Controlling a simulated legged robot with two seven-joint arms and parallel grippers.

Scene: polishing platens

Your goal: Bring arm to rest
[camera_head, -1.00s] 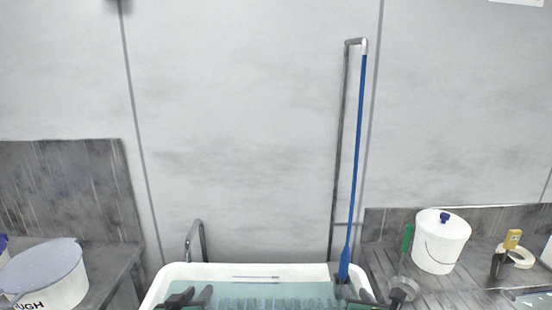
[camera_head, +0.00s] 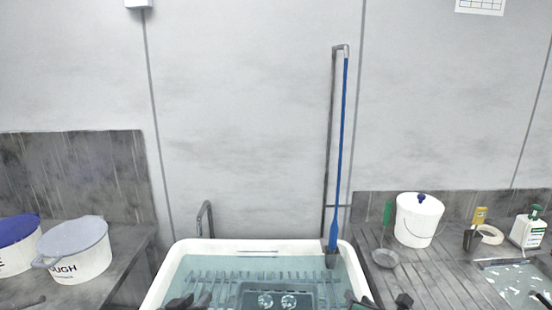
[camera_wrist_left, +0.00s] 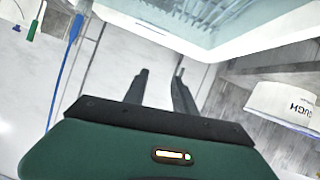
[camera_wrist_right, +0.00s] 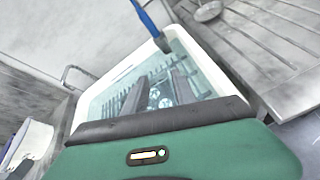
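My left gripper (camera_head: 190,300) is at the bottom edge of the head view, over the near left part of a white-rimmed water tank (camera_head: 255,245). In the left wrist view its two fingers (camera_wrist_left: 160,80) are apart with nothing between them. My right gripper (camera_head: 378,302) is at the tank's near right corner in the head view. In the right wrist view its fingers (camera_wrist_right: 158,88) are apart, with the tank behind them and no held object visible. In the water are a slotted rack (camera_head: 225,277) and a dark holder (camera_head: 250,298) with two round pieces.
A blue-handled brush (camera_head: 340,150) stands upright at the tank's back right. A tap (camera_head: 204,215) is at the back left. Tubs (camera_head: 78,262) stand on the left counter. A white bucket (camera_head: 417,222), strainer (camera_head: 385,257) and bottle (camera_head: 528,230) are on the right counter.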

